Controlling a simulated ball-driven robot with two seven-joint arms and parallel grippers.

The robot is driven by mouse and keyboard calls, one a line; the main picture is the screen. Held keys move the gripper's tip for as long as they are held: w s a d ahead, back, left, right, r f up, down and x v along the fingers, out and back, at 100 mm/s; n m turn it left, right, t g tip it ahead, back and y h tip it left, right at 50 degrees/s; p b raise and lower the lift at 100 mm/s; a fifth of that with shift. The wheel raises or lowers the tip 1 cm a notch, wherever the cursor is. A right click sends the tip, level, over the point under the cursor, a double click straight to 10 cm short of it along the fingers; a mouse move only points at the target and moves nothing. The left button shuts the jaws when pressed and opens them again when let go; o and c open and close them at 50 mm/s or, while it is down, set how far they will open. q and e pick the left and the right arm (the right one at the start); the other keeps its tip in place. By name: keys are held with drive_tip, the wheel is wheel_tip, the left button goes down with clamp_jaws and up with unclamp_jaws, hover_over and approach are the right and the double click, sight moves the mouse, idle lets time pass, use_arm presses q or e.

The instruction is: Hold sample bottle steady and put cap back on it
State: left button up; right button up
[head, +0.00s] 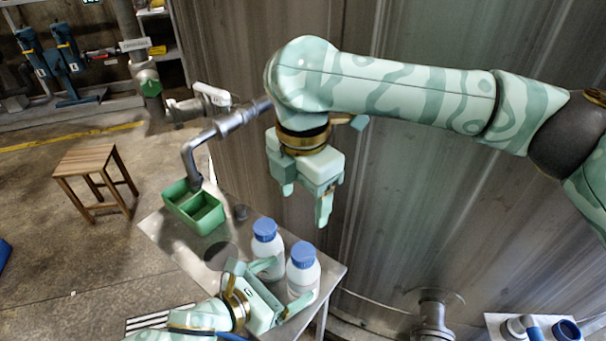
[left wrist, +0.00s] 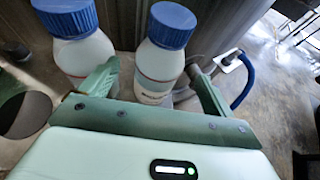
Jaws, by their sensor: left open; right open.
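Two white sample bottles stand upright side by side on a metal table, and each has a blue cap on top. The left bottle (head: 270,245) has its cap (head: 265,229) on; the right bottle (head: 303,272) has its cap (head: 302,254) on. My left gripper (head: 284,285) is open, its fingers pointing at the right bottle. In the left wrist view the right bottle (left wrist: 160,65) shows between the fingertips, and the left bottle (left wrist: 85,52) is outside the left finger. Contact cannot be told. My right gripper (head: 304,207) is open and empty, pointing down above and behind the bottles.
A green divided bin (head: 194,210) sits at the table's far left, under a bent metal pipe (head: 215,133). A dark round patch (head: 221,256) lies on the metal table (head: 165,235). A large metal wall (head: 375,190) stands behind. A wooden stool (head: 85,160) is at left.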

use_arm(q)
drive_tip(key=p+v, duration=0.2)
drive_tip(key=v, duration=0.8)
drive_tip(key=shift+s+a, duration=0.25)
drive_tip(key=shift+a, duration=0.05)
use_arm(e)
drive_tip(key=r, duration=0.4)
drive_tip(key=shift+s, duration=0.25)
use_arm(q)
drive_tip(key=shift+r, duration=0.1)
